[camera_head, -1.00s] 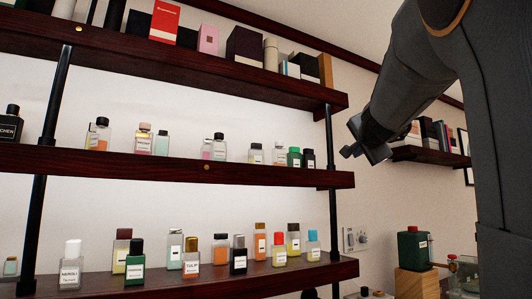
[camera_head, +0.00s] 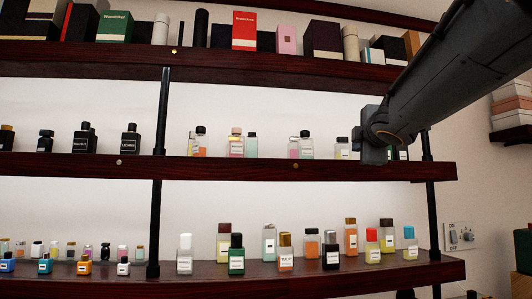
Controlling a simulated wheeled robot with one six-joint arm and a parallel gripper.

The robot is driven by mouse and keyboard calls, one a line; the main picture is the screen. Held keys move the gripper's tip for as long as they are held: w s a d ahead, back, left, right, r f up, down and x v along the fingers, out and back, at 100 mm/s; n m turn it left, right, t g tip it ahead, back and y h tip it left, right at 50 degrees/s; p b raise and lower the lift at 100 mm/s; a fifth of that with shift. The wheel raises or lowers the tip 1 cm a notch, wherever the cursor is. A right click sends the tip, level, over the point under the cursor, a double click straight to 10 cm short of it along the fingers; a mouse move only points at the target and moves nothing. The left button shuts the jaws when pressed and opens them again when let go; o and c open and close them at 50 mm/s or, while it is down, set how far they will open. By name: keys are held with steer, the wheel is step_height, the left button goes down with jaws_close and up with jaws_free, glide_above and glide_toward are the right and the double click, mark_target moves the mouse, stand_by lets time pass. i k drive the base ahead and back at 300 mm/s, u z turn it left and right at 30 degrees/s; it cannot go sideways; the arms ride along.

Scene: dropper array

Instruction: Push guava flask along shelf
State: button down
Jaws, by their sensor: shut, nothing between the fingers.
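No label here can be read as guava, so I cannot tell which bottle is the guava flask. Small labelled bottles stand on the middle shelf (camera_head: 250,170) and the lower shelf (camera_head: 330,275). On the middle shelf, a peach-capped bottle (camera_head: 236,146) and a clear bottle (camera_head: 306,146) stand left of my gripper (camera_head: 374,150). The lower shelf holds a white-capped bottle (camera_head: 184,258), a green bottle (camera_head: 236,258) and an orange bottle (camera_head: 351,240). My gripper is shut and empty, in front of the middle shelf's right part; its fingertips are not clear. It hides some bottles there.
Boxes, including a red one (camera_head: 244,30), fill the top shelf (camera_head: 130,58). Black posts (camera_head: 160,200) and (camera_head: 430,200) join the shelves. A wall switch (camera_head: 460,237) is at the right. Dark bottles (camera_head: 85,138) stand at the middle shelf's left.

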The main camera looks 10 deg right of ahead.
mark_target(305, 145)
steer(key=u, duration=2.7)
steer(key=i, duration=0.7)
steer(key=z, duration=2.7)
